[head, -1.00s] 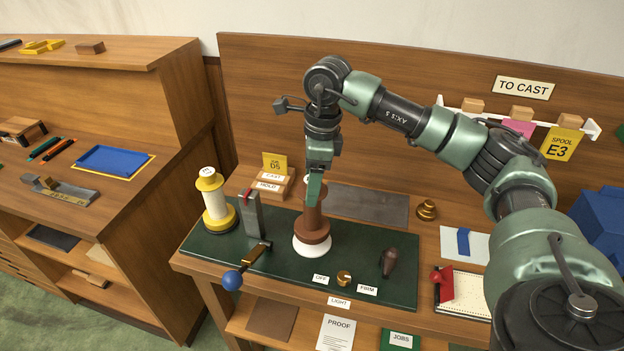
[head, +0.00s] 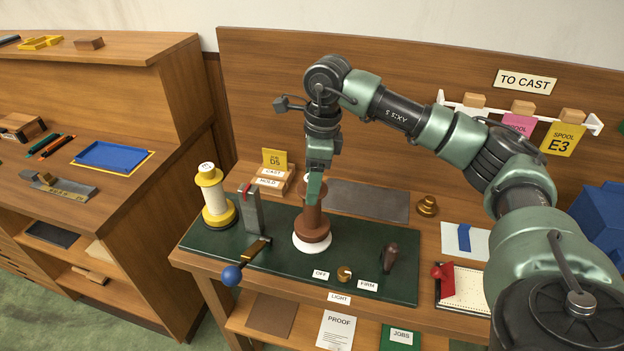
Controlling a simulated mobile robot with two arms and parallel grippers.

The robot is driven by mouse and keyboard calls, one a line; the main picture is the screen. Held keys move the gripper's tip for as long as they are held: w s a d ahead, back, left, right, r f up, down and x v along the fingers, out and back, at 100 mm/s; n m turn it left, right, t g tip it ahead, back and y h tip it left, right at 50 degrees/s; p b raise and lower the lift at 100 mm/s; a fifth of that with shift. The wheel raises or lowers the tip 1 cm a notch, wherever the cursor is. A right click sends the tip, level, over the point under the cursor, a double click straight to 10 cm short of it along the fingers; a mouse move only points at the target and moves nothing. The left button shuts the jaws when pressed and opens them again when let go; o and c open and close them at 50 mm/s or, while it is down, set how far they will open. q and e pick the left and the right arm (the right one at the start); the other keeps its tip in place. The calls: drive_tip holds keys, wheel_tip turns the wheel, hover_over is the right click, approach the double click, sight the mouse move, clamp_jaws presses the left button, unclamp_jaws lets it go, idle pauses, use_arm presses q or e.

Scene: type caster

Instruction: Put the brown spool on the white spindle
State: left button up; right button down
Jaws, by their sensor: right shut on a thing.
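The brown spool (head: 312,227) is upright over the white spindle (head: 312,244) on the green bench plate. Only the round white base of the spindle shows below the spool's lower flange, with a bit of white at the spool's top. The spool looks seated low on the base; I cannot tell whether a small gap remains. My right gripper (head: 316,187) points down and is shut on the upper part of the brown spool. My left gripper is not in view.
A yellow and white spool (head: 214,197) stands at left, beside a grey upright post (head: 250,212). A blue-knobbed lever (head: 233,275) juts over the front edge. A brown-handled lever (head: 390,257) and a brass knob (head: 344,273) are at right.

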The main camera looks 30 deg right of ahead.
drive_tip(key=shift+f+b, duration=0.95)
drive_tip(key=shift+f, duration=0.35)
drive_tip(key=shift+c, duration=1.3)
unclamp_jaws()
drive_tip(key=shift+r+p, duration=2.1)
drive_tip(key=shift+r, duration=1)
